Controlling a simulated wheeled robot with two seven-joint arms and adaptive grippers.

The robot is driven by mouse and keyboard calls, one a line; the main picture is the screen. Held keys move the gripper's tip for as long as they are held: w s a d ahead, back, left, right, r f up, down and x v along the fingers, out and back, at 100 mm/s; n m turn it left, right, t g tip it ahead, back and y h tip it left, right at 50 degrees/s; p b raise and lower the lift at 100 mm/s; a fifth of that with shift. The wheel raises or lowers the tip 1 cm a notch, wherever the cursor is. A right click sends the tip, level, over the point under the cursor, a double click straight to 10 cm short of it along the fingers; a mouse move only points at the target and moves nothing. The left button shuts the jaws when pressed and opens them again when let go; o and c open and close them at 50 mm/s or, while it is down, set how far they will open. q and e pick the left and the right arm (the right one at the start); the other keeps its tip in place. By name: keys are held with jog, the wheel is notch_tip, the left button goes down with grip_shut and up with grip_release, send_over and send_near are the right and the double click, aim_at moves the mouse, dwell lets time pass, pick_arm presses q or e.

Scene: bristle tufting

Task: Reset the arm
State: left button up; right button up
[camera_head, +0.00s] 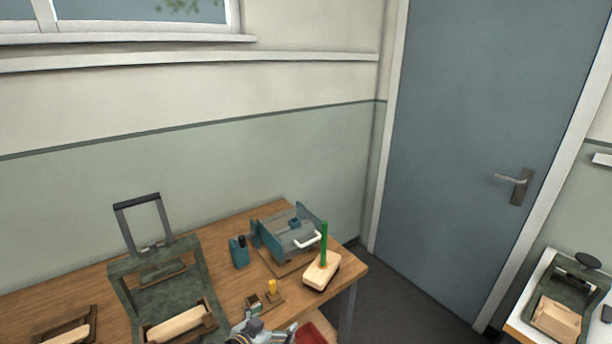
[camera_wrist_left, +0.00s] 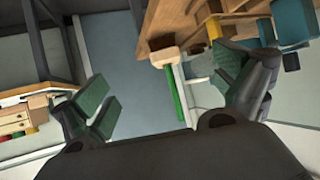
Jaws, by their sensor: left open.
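My left gripper (camera_head: 262,332) is at the bottom edge of the head view, low in front of the wooden bench (camera_head: 345,272). In the left wrist view its two dark, green-padded fingers (camera_wrist_left: 168,92) are spread apart with nothing held between them. Beyond them in that view, a pale wooden block (camera_wrist_left: 165,57) with an upright green piece (camera_wrist_left: 181,95) shows in the gap, apart from the fingers. The same block (camera_head: 318,273) and green piece (camera_head: 324,243) stand near the bench's right corner in the head view. My right gripper is not in view.
A teal device with a white handle (camera_head: 307,240), a teal bottle (camera_head: 239,254) and a yellow peg (camera_head: 272,288) stand on the bench. A dark green fixture (camera_head: 195,262) is left of them. Another fixture (camera_head: 585,283) stands at far right, past a grey door (camera_head: 470,130).

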pick_arm(q)
jog(key=s+a+f+n+g+y, duration=0.1)
jog(key=s+a+n+g+y, duration=0.15)
jog(key=s+a, duration=0.6)
jog(key=s+a+n+g+y, duration=0.1)
jog(key=s+a+g+y, duration=0.3)
jog(key=s, duration=0.8)
notch_tip(320, 180, down, 33)
jog(key=s+g, duration=0.2)
jog(key=s+a+f, duration=0.2)
jog(key=s+f, duration=0.8)
jog(key=s, duration=0.1)
jog(key=s+a+f, duration=0.3)
jog(key=s+f, duration=0.7)
jog(key=s, duration=0.1)
jog(key=shift+s+g+h, duration=0.2)
jog(key=shift+g+h, duration=0.15)
jog(key=shift+g, duration=0.1)
